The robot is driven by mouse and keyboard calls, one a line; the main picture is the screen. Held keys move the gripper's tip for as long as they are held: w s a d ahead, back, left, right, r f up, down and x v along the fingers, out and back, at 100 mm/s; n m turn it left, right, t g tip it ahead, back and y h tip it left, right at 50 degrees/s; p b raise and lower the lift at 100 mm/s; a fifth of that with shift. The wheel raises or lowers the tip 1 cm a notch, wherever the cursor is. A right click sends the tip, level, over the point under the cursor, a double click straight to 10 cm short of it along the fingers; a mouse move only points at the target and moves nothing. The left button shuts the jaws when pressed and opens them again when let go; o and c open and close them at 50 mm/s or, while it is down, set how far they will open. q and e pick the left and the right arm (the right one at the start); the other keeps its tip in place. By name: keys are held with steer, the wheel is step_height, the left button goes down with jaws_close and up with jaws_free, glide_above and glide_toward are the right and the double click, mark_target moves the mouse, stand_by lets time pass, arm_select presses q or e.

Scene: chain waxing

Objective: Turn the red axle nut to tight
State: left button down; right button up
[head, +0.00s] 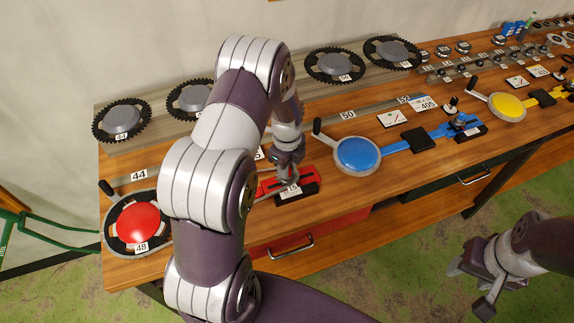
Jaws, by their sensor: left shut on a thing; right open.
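The red station has a red disc (138,222) with a dark toothed ring and a crank, at the left end of the bench, and a red axle mount (272,186) near the front edge. My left gripper (287,178) points down at this mount and is shut on the red axle nut there. The nut is mostly hidden by the fingers, so its angle cannot be told. A black block with a white label (291,190) is just in front. My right gripper (474,272) is open and empty, out over the floor at the lower right.
The blue station, with a blue disc (358,154) and a blue axle bar (432,137), lies to the right. A yellow station (508,107) is further right. Several dark chainrings (335,65) stand along the back shelf. A red drawer (320,231) is below the bench edge.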

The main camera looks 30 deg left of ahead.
arm_select(q)
steer(key=c, duration=0.9)
jaws_free()
steer(key=shift+r, duration=0.3)
step_height(320, 180, up, 12)
steer(key=b, duration=0.3)
steer(key=shift+r, duration=0.1)
